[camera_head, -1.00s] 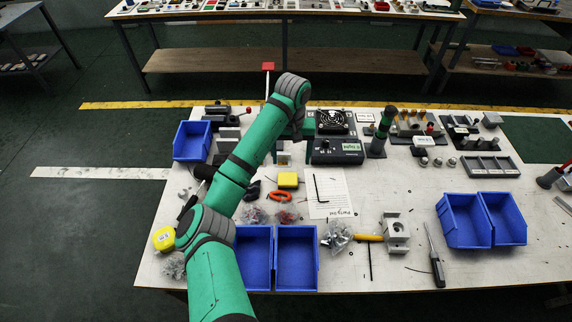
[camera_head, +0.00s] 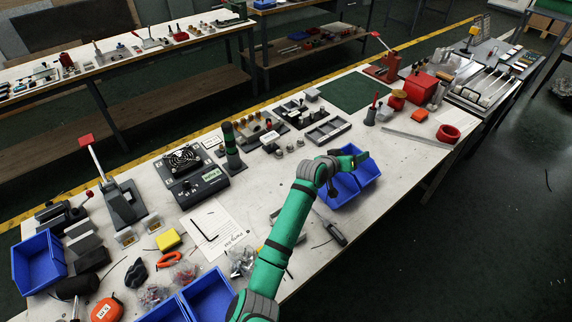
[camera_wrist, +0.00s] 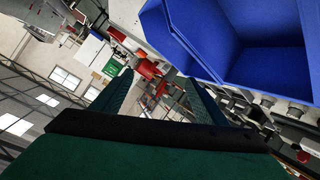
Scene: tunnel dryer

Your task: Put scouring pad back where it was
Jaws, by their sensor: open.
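I cannot pick out a scouring pad for certain. A small yellow block (camera_head: 168,240) lies on the table at the left, beside the printed sheet; whether it is a pad I cannot tell. My gripper (camera_head: 358,160) is over the pair of blue bins (camera_head: 345,192) at the table's front edge, and hides part of them. In the wrist view my gripper (camera_wrist: 158,98) has its two fingers spread with nothing seen between them. A blue bin (camera_wrist: 268,68) is close beside it at the upper right there.
A screwdriver (camera_head: 330,230) lies left of the bins. Other blue bins (camera_head: 38,262) stand at the left and front. A black control box (camera_head: 203,187), a green-and-black post (camera_head: 231,145) and a grey tray (camera_head: 327,132) stand behind. A green mat (camera_head: 355,91) is bare.

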